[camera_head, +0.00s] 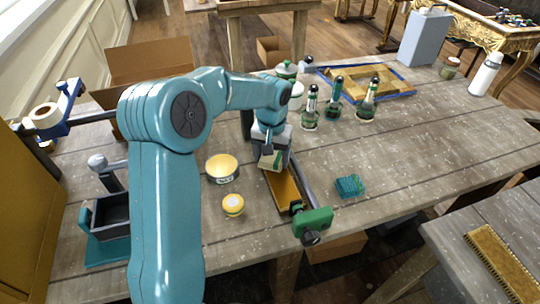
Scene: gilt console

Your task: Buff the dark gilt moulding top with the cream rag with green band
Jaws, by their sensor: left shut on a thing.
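My left arm comes in from the left and reaches over the worktable. My left gripper (272,158) points down and is shut on the cream rag with green band (267,162), which shows only in small part below the jaws. The dark gilt moulding (283,188) lies lengthwise on the table below the gripper. The rag is at the moulding's upper part; I cannot tell whether it touches the top. A clamp with a green block (313,222) sits at the moulding's near end. My right gripper is not in view.
A yellow-topped tin (222,168) and a small yellow jar (233,205) stand left of the moulding. A teal sponge (350,186) lies to its right. Several green-labelled bottles (310,110) and a blue-edged framed panel (385,85) are behind.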

